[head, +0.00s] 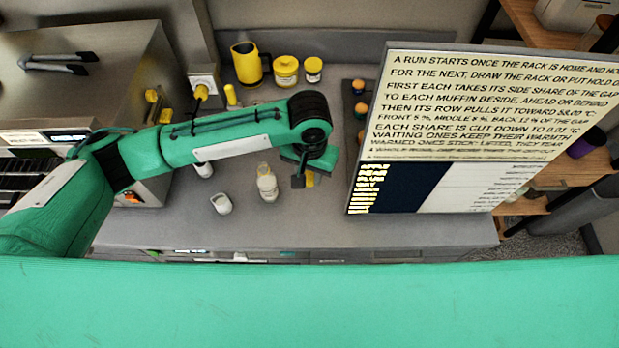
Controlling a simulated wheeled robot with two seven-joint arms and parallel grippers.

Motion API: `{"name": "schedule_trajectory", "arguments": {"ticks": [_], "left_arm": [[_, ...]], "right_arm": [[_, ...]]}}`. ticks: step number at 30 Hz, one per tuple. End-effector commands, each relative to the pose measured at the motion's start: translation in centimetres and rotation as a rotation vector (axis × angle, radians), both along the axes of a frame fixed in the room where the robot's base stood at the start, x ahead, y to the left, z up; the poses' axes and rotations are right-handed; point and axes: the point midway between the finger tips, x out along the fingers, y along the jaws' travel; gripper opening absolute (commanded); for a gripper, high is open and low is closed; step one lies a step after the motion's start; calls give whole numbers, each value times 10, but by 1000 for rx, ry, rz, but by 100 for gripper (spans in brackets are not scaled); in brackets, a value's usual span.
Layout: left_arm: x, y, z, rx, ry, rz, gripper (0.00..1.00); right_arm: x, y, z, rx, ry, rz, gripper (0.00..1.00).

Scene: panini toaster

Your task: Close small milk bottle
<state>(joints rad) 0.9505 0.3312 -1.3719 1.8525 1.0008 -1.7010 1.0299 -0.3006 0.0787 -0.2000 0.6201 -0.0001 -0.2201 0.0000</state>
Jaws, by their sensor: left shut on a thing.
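A small white bottle (267,186), which looks like the milk bottle, stands upright on the grey counter (340,232). Its neck points up; whether a cap sits on it is too small to tell. My left gripper (303,181) is just right of the bottle, apart from it in the picture, pointing down. It is shut on a small yellow thing (310,180), mostly hidden by the fingers; I cannot tell if it is a cap. My right gripper is not in view.
A white cup (221,203) and another white item (203,170) are left of the bottle. A yellow mug (246,64) and yellow-lidded jars (286,71) stand behind. A large sign board (470,130) blocks the right. The front counter is clear.

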Motion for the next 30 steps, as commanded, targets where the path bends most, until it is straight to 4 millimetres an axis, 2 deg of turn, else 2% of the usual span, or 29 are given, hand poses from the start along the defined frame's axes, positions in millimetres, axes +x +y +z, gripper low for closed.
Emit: {"name": "schedule_trajectory", "arguments": {"ticks": [13, 17, 20, 24, 30], "left_arm": [[0, 1, 1, -1, 0, 2, 7], [3, 16, -9, -3, 6, 32, 7], [7, 44, -22, -7, 15, 85, 7], [11, 98, -41, -11, 21, 186, 7], [8, 167, -54, -9, 14, 310, 7]], "right_arm": [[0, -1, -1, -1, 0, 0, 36], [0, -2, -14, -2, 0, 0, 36], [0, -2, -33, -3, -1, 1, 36], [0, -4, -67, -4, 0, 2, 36], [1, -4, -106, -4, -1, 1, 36]]}}
